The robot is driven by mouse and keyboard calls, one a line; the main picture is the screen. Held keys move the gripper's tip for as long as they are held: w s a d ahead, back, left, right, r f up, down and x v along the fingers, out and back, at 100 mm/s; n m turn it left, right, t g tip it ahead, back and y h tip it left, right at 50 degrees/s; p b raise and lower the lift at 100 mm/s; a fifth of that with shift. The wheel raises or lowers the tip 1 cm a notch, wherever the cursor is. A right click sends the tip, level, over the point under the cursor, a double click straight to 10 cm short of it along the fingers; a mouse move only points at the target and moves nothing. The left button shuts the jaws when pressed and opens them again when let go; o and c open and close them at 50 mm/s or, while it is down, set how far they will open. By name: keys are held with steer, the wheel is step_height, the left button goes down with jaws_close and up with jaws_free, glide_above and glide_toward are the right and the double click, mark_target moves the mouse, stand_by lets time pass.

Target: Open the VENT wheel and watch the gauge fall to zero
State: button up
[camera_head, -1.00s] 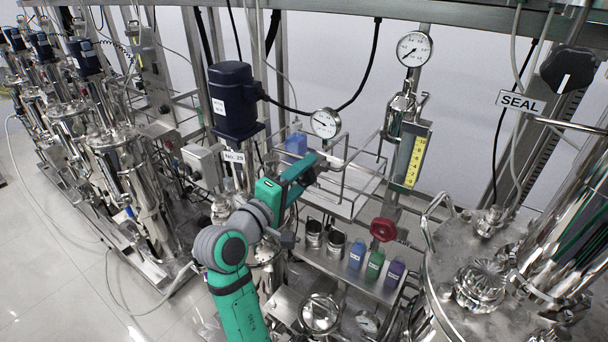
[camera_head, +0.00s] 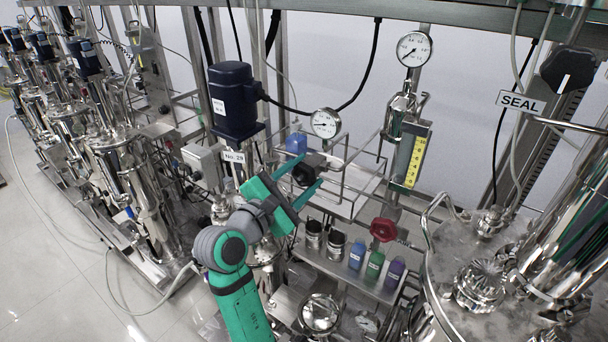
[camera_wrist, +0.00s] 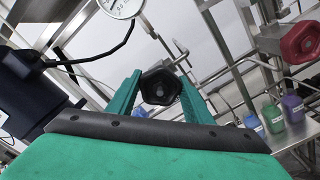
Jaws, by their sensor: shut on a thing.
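A black lobed handwheel (camera_head: 303,174) sits between the two green fingers of my gripper (camera_head: 305,170), near the middle of the head view. The wrist view shows the same handwheel (camera_wrist: 160,87) with a finger on each side, and my gripper (camera_wrist: 161,82) is shut on it. No VENT label is readable on it. A small round gauge (camera_head: 325,123) stands just above and behind the wheel; its needle is too small to read surely. A larger gauge (camera_head: 414,48) hangs higher to the right, its needle towards the lower left.
A red handwheel (camera_head: 383,229) is right of my gripper, above several coloured bottles (camera_head: 374,265). A dark blue motor (camera_head: 233,100) stands close on the left. A black wheel (camera_head: 569,70) by the SEAL sign (camera_head: 520,102) is far right.

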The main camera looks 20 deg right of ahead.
steer(key=n, duration=0.6)
steer(key=shift+f, duration=0.1)
steer(key=shift+n, duration=0.3)
stand_by(0.3)
steer(key=o, duration=1)
steer(key=v, duration=1.1)
steer(key=shift+d, duration=0.1)
